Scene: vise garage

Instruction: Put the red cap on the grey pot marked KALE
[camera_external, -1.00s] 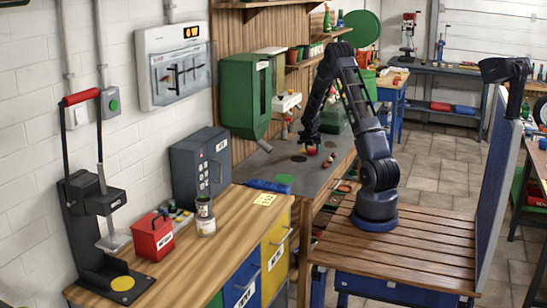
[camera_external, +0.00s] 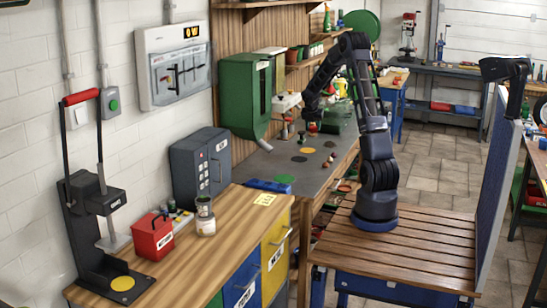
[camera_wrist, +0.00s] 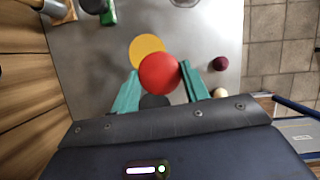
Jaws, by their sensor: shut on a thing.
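My gripper (camera_wrist: 158,88) has its teal fingers on either side of a round red thing (camera_wrist: 159,73), which looks like the red cap. In the external view the gripper (camera_external: 311,122) is over the grey workbench, with the red cap (camera_external: 312,127) at its fingertips, raised above the bench top. In the wrist view the cap overlaps a yellow disc below it. I cannot make out the mark KALE on any pot. A dark grey round thing (camera_wrist: 93,4) is cut off at the wrist view's top edge; I cannot tell whether it is a pot.
The grey bench top (camera_external: 262,168) carries a yellow disc (camera_external: 307,150), dark discs and a green disc (camera_external: 284,179). A maroon ball (camera_wrist: 221,63) and a cream one (camera_wrist: 220,93) lie to the right. A green wall box (camera_external: 244,97) hangs at the bench's left.

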